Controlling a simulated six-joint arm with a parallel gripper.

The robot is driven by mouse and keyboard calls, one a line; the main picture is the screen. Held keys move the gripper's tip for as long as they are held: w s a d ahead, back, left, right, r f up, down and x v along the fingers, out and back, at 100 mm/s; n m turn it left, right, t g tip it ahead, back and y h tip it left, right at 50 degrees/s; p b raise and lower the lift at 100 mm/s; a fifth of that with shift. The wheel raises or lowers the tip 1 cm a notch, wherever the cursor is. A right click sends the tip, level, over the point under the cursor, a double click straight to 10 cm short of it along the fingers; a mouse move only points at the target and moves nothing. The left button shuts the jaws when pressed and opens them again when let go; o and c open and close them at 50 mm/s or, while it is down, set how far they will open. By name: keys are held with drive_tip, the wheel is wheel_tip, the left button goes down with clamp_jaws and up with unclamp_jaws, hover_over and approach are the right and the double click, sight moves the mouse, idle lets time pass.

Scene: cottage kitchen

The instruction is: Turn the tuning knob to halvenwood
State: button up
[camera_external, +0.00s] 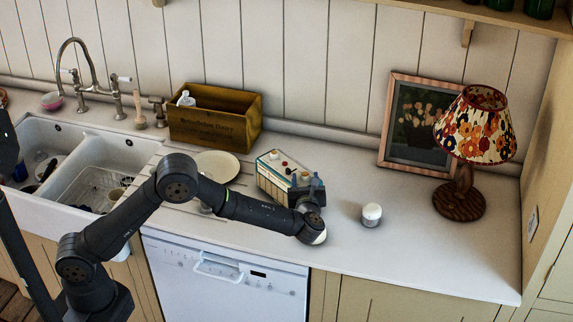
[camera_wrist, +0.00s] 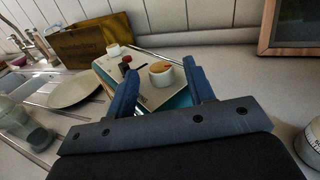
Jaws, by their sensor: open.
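A radio-like box (camera_external: 268,184) with a pale top and blue-green sides stands on the counter, behind my gripper (camera_external: 308,188) in the external view. Several small controls show on its top. In the wrist view, a cream knob with an orange-tan top (camera_wrist: 161,75) appears between the two blue fingers of my open gripper (camera_wrist: 160,72). The fingers do not visibly touch it. A second white knob (camera_wrist: 114,51) and a small red and black control (camera_wrist: 125,64) are farther back on the radio's top (camera_wrist: 150,96). I cannot read station names or tell which knob is for tuning.
A plate (camera_external: 218,163) and a wooden crate (camera_external: 212,118) are left of the radio. The sink (camera_external: 62,138) is far left.

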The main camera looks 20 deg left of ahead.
drive_tip(key=shift+w, duration=0.1)
drive_tip(key=c, duration=1)
drive_tip(key=shift+a+r+m+t+h, duration=0.1)
drive_tip(key=shift+a+m+t+h, duration=0.1)
drive_tip(key=shift+m+h, duration=0.4)
drive_tip(key=shift+a+m+t+h, duration=0.1)
drive_tip(key=shift+m+t+h, duration=0.15)
drive_tip(key=shift+h, duration=0.65)
drive_tip(key=shift+a+m+h, duration=0.15)
drive_tip(key=shift+m+h, duration=1.1)
drive_tip(key=shift+h, duration=0.45)
drive_tip(key=o, duration=1)
drive_tip(key=s, duration=1.7)
drive_tip(key=shift+s+a, duration=0.25)
